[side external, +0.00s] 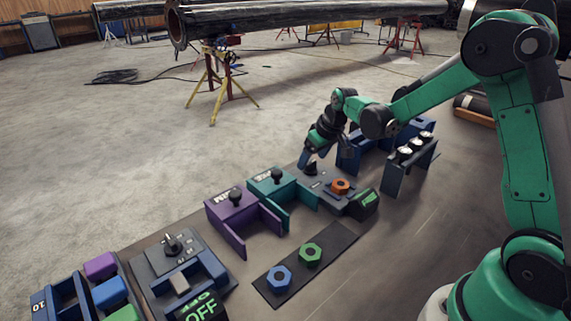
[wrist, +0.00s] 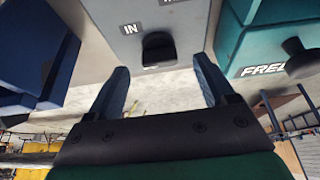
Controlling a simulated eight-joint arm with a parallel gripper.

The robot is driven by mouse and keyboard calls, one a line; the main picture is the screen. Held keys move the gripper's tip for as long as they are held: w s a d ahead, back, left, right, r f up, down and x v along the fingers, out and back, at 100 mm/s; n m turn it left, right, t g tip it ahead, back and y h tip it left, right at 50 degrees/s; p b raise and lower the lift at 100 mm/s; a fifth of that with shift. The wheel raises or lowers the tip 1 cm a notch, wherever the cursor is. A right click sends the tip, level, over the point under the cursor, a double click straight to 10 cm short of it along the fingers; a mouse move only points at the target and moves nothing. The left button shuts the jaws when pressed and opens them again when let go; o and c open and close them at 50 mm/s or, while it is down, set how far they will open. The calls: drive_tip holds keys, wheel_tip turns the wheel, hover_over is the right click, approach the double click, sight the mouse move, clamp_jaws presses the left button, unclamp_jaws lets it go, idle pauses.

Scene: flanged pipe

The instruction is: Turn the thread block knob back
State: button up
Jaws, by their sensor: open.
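The grey thread block (side external: 325,193) stands right of the teal block, with an orange hex nut (side external: 340,186) on it and a dark green-lettered display at its front. Its black knob (side external: 311,169) sits below my gripper (side external: 325,160). In the wrist view the grey block (wrist: 185,30) carries the label "IN" and the black knob (wrist: 158,47). My gripper (wrist: 161,72) is open there, with one finger to each side of the knob. The knob looks just past the fingertips, and I see no contact. The second label is cut off by the frame.
The teal block (side external: 273,182), reading "FREE" in the wrist view, and a purple block (side external: 232,205) carry black knobs close by. Blue holders (side external: 395,178) stand right. A dark mat (side external: 272,291) holds blue and green nuts. An "OFF" panel (side external: 201,308) is front left.

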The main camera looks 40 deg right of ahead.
drive_tip(key=shift+v, duration=2.15)
